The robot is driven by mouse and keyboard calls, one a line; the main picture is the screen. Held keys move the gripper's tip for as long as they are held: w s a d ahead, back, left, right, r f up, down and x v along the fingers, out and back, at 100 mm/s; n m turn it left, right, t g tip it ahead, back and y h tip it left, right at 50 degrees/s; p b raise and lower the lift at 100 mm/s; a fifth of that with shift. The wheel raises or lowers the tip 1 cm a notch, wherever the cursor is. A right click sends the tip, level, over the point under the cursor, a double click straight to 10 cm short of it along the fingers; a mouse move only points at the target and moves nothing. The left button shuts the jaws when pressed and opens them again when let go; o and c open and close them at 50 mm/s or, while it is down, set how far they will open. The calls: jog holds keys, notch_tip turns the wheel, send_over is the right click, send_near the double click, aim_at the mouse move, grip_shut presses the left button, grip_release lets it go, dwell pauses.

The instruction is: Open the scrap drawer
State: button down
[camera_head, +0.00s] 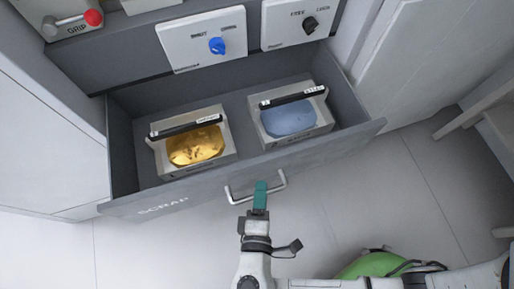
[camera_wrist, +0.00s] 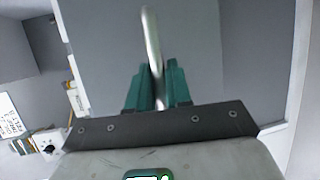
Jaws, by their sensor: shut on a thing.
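The grey scrap drawer (camera_head: 215,187) stands pulled out of its cabinet in the head view, with "SCRAP" written on its front. A metal bar handle (camera_head: 233,193) is fixed to the middle of the drawer front. My gripper (camera_head: 260,187) has green fingers and is at the handle. In the wrist view the handle (camera_wrist: 151,45) runs between the two green fingers of my gripper (camera_wrist: 158,85), which are shut on it.
Inside the drawer are two open boxes, one with a yellow content (camera_head: 195,147) and one with a blue content (camera_head: 288,119). Above are a panel with a blue knob (camera_head: 217,46), one with a black knob (camera_head: 310,24), and a red-ended lever (camera_head: 93,17). The floor before the drawer looks clear.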

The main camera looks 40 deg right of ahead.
jog(key=shift+s, duration=0.25)
jog(key=c, duration=1.1)
grip_release()
jog(key=shift+a, duration=0.1)
jog(key=v, duration=1)
jog(key=shift+s+a+p, duration=0.25)
jog(key=shift+s+p, duration=0.05)
jog(key=shift+p, duration=0.05)
